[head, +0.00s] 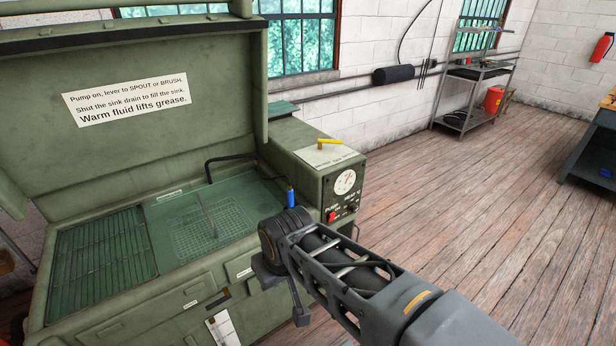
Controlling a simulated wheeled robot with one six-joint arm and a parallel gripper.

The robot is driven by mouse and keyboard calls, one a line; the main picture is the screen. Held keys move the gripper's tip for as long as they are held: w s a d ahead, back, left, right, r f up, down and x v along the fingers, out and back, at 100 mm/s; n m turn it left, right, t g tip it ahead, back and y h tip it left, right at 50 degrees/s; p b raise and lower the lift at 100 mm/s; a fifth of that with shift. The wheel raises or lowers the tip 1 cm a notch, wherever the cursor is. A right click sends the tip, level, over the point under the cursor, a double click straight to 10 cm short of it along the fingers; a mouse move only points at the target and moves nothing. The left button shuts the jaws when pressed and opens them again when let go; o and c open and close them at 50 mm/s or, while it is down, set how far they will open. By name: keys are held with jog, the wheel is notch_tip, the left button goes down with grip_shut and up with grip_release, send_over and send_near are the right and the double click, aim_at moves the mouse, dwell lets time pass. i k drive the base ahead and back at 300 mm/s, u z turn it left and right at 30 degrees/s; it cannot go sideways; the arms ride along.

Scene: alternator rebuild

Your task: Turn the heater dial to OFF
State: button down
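The heater dial (351,208) is a small dark knob at the lower right of the control panel (341,190) on the green parts washer, under a "HEAT" label. Its setting is too small to read. A round white gauge (345,182) sits above it, and a red pump switch (333,216) is to its left. My arm comes in from the lower right, its wrist left of and below the panel in the picture. My gripper (284,300) points downward in front of the washer, apart from the dial. Its fingers are dark and partly hidden, so their opening is unclear.
The washer's lid (130,150) stands open over a sink (205,225) and a grate (100,252). A yellow lever (329,142) sits on the housing top. A blue-handled brush (291,197) is beside the panel. The wooden floor (470,190) to the right is clear.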

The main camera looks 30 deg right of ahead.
aim_at(352, 209)
jog(key=z, duration=1.35)
jog(key=k, duration=1.25)
jog(key=u, duration=0.65)
jog(key=i, duration=1.3)
jog(key=z, duration=0.75)
jog(key=i, duration=0.35)
jog(key=z, duration=0.25)
